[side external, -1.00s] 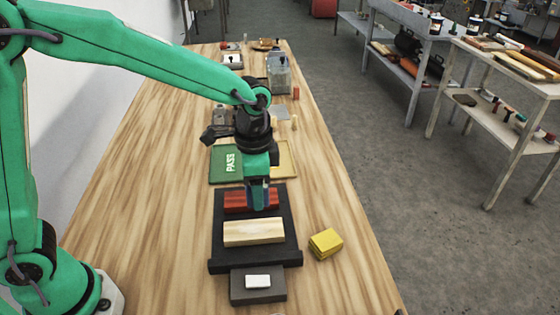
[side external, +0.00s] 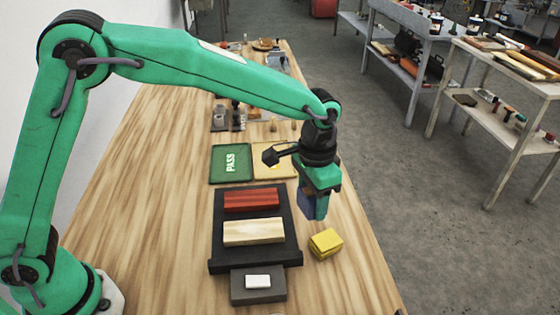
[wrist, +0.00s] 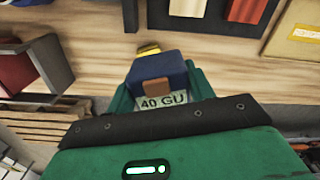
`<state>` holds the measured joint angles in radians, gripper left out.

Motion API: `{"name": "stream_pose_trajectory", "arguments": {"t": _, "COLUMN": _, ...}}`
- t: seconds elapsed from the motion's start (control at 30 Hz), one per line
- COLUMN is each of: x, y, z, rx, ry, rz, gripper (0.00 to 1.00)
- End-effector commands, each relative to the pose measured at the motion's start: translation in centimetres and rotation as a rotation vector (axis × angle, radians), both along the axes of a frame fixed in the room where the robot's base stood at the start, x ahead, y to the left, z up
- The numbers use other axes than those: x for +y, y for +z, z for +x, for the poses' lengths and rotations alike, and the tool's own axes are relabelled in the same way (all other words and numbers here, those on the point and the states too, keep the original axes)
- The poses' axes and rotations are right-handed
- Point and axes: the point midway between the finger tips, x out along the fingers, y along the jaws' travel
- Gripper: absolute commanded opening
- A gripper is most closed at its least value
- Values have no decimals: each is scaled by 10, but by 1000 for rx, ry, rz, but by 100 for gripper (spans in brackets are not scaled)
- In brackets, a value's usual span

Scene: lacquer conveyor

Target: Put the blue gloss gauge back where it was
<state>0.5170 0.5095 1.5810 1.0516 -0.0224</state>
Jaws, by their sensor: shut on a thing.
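The blue gauge (side external: 307,204) is mostly hidden by my gripper in the side view. The wrist view shows the blue gauge (wrist: 158,72) with a brown patch and a pale label reading "40 GU". My gripper (side external: 316,208) is shut on it, and green fingers flank it in the wrist view. It is held in the air over the table's right part, behind the yellow stack and right of the black conveyor (side external: 288,240). A red panel (side external: 251,199) and a pale wood panel (side external: 253,232) lie on the conveyor.
A yellow stack (side external: 326,244) stands right of the conveyor. A grey block (side external: 240,290) with a white piece (side external: 258,281) is at its front. Behind it are a green PASS tray (side external: 218,165) and a tan tray (side external: 262,150). The wood to the left is clear.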

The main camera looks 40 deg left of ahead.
Motion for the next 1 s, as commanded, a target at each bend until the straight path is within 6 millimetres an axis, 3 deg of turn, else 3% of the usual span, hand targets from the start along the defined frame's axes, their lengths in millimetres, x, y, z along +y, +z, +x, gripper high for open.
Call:
{"name": "stream_pose_trajectory", "arguments": {"t": 0.2, "x": -30, "y": -7, "z": 10, "rx": -1, "ry": 79, "rz": 0, "gripper": 16}}
{"name": "stream_pose_trajectory", "arguments": {"t": 0.43, "x": -38, "y": -9, "z": 12, "rx": -2, "ry": 103, "rz": -1, "gripper": 16}}
{"name": "stream_pose_trajectory", "arguments": {"t": 0.67, "x": -33, "y": -13, "z": 18, "rx": -2, "ry": 106, "rz": -1, "gripper": 16}}
{"name": "stream_pose_trajectory", "arguments": {"t": 1.0, "x": -4, "y": -42, "z": 55, "rx": 0, "ry": 106, "rz": 0, "gripper": 16}}
